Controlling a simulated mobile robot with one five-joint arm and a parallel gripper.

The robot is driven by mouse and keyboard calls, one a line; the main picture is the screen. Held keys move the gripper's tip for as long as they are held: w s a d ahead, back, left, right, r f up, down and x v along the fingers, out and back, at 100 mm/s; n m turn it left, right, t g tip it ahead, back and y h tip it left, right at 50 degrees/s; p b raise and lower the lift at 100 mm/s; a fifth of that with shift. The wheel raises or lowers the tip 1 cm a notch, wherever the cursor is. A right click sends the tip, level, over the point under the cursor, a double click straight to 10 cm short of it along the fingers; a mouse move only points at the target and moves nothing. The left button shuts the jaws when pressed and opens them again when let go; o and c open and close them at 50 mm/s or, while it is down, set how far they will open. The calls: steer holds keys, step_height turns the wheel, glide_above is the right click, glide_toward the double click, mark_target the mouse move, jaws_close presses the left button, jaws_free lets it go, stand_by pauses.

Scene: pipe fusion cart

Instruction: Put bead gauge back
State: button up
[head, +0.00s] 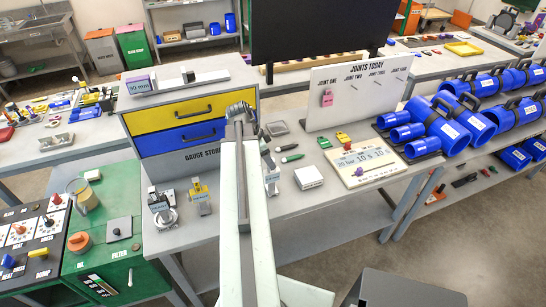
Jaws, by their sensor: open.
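No thing is readably labelled as the bead gauge, so I cannot tell which it is. A cabinet marked GAUGE STORE (201,155) has a yellow drawer (180,114) and a blue drawer (184,138), both looking shut. On its top are a block marked 30 mm (139,84) and a pale strip with a dark peg (190,77). Small labelled stands with metal pieces, a left one (162,208) and a yellow-topped one (200,193), stand in front of the cabinet. Another labelled stand (271,180) is right of my arm. My gripper (240,110) is open beside the cabinet's right side; its fingertips are hard to make out.
Right of my arm lie green-handled tools (290,158), a white box (308,177) and a pale board with numbers (360,163). A JOINTS TODAY panel (355,92) stands behind. Blue pipe fittings (440,125) fill the right. A green cart (110,220) is left.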

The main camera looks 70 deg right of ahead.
steer(key=p+v, duration=0.4)
steer(key=v, duration=0.2)
steer(key=shift+r, duration=0.25)
steer(key=shift+w+a, duration=0.1)
steer(key=shift+w, duration=0.05)
steer(key=w+a+f+n+t, duration=0.1)
steer(key=w+a+n+t, duration=0.2)
steer(key=w+a+n, duration=1.75)
steer(key=w+a+n+y, duration=0.1)
steer(key=w+a, duration=0.3)
steer(key=a, duration=0.7)
steer(key=w+a+n+y, duration=0.1)
steer(key=w+a+n, duration=0.2)
steer(key=a, duration=0.9)
steer(key=w+a+n, duration=0.4)
steer(key=a, duration=0.7)
steer(key=shift+w+a+f+y, duration=0.2)
steer(key=shift+w+f+y, duration=0.2)
